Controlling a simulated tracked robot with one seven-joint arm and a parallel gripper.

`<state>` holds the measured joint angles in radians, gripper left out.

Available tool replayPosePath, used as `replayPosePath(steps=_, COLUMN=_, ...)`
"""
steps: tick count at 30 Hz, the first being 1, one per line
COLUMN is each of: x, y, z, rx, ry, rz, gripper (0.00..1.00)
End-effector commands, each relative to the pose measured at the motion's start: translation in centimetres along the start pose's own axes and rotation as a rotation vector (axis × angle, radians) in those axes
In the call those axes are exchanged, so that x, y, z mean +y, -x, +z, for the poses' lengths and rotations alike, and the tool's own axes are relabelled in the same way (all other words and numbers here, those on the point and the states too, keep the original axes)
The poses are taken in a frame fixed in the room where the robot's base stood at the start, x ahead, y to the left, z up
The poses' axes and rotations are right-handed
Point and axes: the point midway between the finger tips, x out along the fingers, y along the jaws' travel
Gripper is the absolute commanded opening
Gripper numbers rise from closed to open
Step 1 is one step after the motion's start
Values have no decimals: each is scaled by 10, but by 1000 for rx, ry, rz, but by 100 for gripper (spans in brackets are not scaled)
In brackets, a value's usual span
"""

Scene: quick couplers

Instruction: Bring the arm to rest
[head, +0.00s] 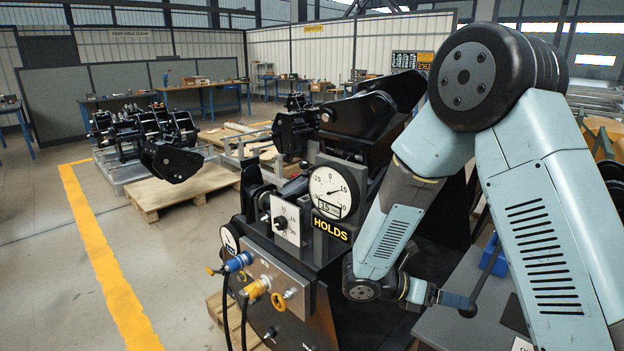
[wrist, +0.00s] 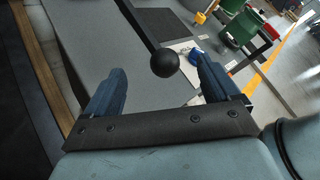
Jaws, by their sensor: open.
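My arm's light blue links fill the right of the head view, folded at a large dark joint. My gripper (head: 455,300) points right, low beside the machine, above a grey table. In the wrist view my gripper (wrist: 160,82) has its two blue fingers wide apart, with nothing held between them. A black ball knob (wrist: 164,63) on a dark rod shows just past the fingertips, nearer the right finger; a gap shows on both sides. The knob (head: 468,312) also shows at the fingertips in the head view. Whether it touches a finger there is unclear.
A black machine with a round gauge (head: 334,193), a HOLDS sign (head: 330,229) and blue and yellow couplers (head: 257,287) stands close left of my arm. The grey table (head: 455,325) lies below. Open floor (head: 45,260) is at the left, past a yellow line.

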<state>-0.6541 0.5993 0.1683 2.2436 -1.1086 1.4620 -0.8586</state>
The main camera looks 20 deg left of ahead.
Motion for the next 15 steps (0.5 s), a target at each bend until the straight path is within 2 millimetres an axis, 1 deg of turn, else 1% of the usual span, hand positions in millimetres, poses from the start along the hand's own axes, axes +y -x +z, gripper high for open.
replayPosePath(steps=11, x=0, y=0, z=0, rx=1, ry=-2, rz=0, gripper=89)
replayPosePath(steps=15, x=-9, y=-4, z=7, rx=31, ry=-48, rz=-9, gripper=89)
